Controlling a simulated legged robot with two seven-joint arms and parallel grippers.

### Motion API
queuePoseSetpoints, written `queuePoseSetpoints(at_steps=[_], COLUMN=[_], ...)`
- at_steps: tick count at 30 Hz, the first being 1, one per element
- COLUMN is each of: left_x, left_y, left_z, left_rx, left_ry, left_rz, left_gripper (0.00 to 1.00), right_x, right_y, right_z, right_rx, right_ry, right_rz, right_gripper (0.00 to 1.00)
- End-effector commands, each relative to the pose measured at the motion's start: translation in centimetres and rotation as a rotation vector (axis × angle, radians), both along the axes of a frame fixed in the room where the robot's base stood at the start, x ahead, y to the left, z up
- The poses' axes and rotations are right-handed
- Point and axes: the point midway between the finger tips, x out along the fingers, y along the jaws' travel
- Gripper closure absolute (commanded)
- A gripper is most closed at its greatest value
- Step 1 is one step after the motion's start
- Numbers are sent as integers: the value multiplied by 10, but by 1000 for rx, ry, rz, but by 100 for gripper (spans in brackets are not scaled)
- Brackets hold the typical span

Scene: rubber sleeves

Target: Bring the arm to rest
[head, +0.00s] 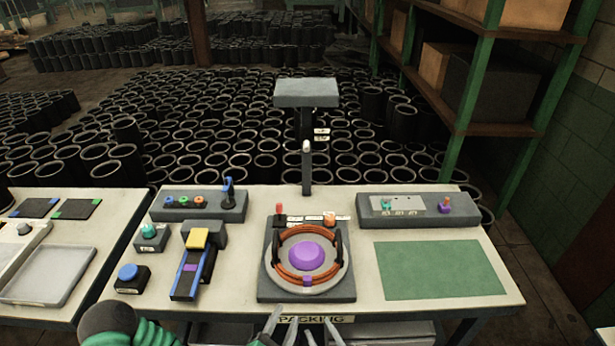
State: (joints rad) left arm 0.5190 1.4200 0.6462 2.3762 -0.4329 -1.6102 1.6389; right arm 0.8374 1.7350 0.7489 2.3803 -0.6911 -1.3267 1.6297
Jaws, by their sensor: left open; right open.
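At the bottom edge, pale finger tips rise in front of the bench. The left pair, beside a bit of green cuff, looks like my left gripper (279,325). The right pair looks like my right gripper (320,332). Both are open and hold nothing I can see; their bases are cut off by the frame. A green ribbed section of my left arm with a black rounded joint shows at the lower left. The bench (410,312) stands just beyond the grippers. On it is a grey fixture (335,293) with a purple dome (306,257) inside an orange ring (284,273).
Left of the fixture are a blue-and-yellow slide device (186,284), a blue button box (131,278) and a teal button box (150,237). A green mat (440,268) lies bare at right. A grey post with a flat head (306,93) stands behind. Many black sleeves fill the floor.

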Motion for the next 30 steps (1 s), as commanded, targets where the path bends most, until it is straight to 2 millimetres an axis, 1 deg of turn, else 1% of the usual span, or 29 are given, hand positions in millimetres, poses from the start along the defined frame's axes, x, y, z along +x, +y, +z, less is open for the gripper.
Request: queuePoseSetpoints(at_steps=[1,4,6,8,9,11,12,14,15,17,18,20,21,24,25,27,30], left_x=[-1,-6,-9,-13,-17,-22,-27,-34,-40,-50,-58,-72,-82,-109,-117,-131,-144], left_y=[-4,-10,-11,-8,-3,9,20,40,54,75,89,107,117,133,136,139,140], left_z=[-2,-13,-21,-28,-33,-39,-40,-38,-34,-23,-14,3,15,44,50,63,71], left_rx=[82,274,431,588,707,902,1036,1223,1337,1487,1574,1680,1737,1815,1826,1836,1835], left_ry=[5,23,35,48,57,74,89,114,133,164,184,213,227,241,240,230,216], left_rz=[-52,-170,-264,-355,-425,-539,-617,-734,-809,-920,-994,-1104,-1177,-1345,-1386,-1467,-1533], left_gripper=[59,59,59,59,59,59,59,59,59,59,59,59,59,59,59,59,59], right_x=[-6,-22,-35,-46,-54,-65,-71,-77,-79,-81,-82,-85,-88,-99,-102,-111,-118], right_y=[6,15,16,11,3,-15,-32,-60,-80,-107,-123,-143,-152,-164,-165,-164,-163], right_z=[-7,-26,-42,-56,-65,-77,-81,-79,-74,-57,-43,-17,2,46,56,75,88], right_rx=[-90,-295,-462,-629,-753,-959,-1099,-1295,-1413,-1572,-1664,-1779,-1840,-1929,-1942,-1959,-1962], right_ry=[-2,-4,-7,-13,-18,-28,-33,-38,-39,-40,-38,-39,-44,-77,-91,-126,-161], right_rz=[72,233,364,493,587,743,848,999,1091,1219,1297,1404,1466,1596,1622,1674,1717], right_gripper=[59,59,59,59,59,59,59,59,59,59,59,59,59,59,59,59,59])
